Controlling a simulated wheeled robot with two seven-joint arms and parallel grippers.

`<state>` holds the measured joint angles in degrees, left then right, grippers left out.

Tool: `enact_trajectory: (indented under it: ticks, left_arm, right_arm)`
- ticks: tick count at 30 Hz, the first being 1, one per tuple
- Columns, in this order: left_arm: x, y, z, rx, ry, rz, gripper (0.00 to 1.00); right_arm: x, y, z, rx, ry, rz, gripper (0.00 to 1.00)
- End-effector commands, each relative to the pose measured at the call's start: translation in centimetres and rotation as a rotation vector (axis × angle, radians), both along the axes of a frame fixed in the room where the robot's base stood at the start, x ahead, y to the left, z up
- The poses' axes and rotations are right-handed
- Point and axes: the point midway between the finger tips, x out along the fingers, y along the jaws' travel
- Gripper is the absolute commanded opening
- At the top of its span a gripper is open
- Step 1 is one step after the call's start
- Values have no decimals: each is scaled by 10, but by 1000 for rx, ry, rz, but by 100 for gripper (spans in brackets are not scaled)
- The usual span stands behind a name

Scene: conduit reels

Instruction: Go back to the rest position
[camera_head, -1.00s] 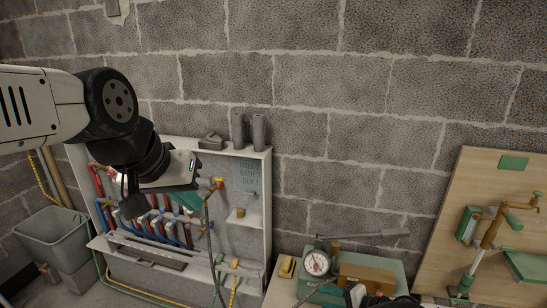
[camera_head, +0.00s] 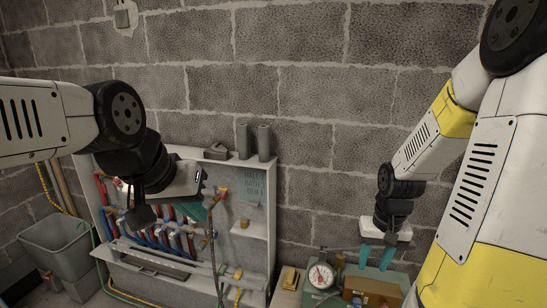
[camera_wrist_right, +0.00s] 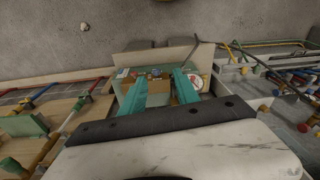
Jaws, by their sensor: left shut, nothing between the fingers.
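My left gripper (camera_head: 196,211) hangs at the left in the head view, in front of the manifold cabinet. Its teal fingers are partly hidden by its own pale body, and it is shut and empty. My right gripper (camera_head: 377,256) points down over the bench at the lower right, beside the gauge. Its two teal fingers are apart with nothing held. The right wrist view shows the same open fingers (camera_wrist_right: 159,88) above the bench items.
The open cabinet (camera_head: 265,215) holds red and blue pipes. A round gauge (camera_head: 321,275) and a brown box (camera_head: 373,290) sit on the bench below my right gripper. A grey bin (camera_head: 55,238) stands at the left. The block wall is behind.

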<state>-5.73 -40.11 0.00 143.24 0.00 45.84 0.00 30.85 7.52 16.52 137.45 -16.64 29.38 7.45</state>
Motion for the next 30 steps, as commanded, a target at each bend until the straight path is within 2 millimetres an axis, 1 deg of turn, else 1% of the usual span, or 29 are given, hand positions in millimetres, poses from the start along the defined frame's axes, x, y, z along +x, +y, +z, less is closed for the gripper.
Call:
enact_trajectory:
  ticks: [1,2,3,5,6,8,9,12,15,18,21,30]
  left_arm:
    - [0,0,0,0,0,0,0]
    - [0,0,0,0,0,0,0]
    - [0,0,0,0,0,0,0]
    - [0,0,0,0,0,0,0]
    - [0,0,0,0,0,0,0]
    - [0,0,0,0,0,0,0]
    - [0,0,0,0,0,0,0]
    - [0,0,0,0,0,0,0]
    - [0,0,0,0,0,0,0]
    - [0,0,0,0,0,0,0]
    - [0,0,0,0,0,0,0]
    - [0,0,0,0,0,0,0]
  right_arm:
    - [1,8,26,-26,-43,20,37]
    - [0,12,39,-36,-63,27,37]
    - [-2,19,56,-46,-92,37,37]
    - [-6,30,81,-53,-138,53,37]
    - [-10,37,97,-55,-170,63,37]
    - [-18,49,120,-50,-220,78,37]
    - [-24,58,135,-39,-254,90,37]
    - [-42,77,166,-6,-334,123,37]
    - [-59,92,189,37,-399,153,37]
    - [-72,102,203,75,-443,176,37]
    - [-80,107,210,99,-466,190,37]
    - [-83,109,212,107,-473,194,37]
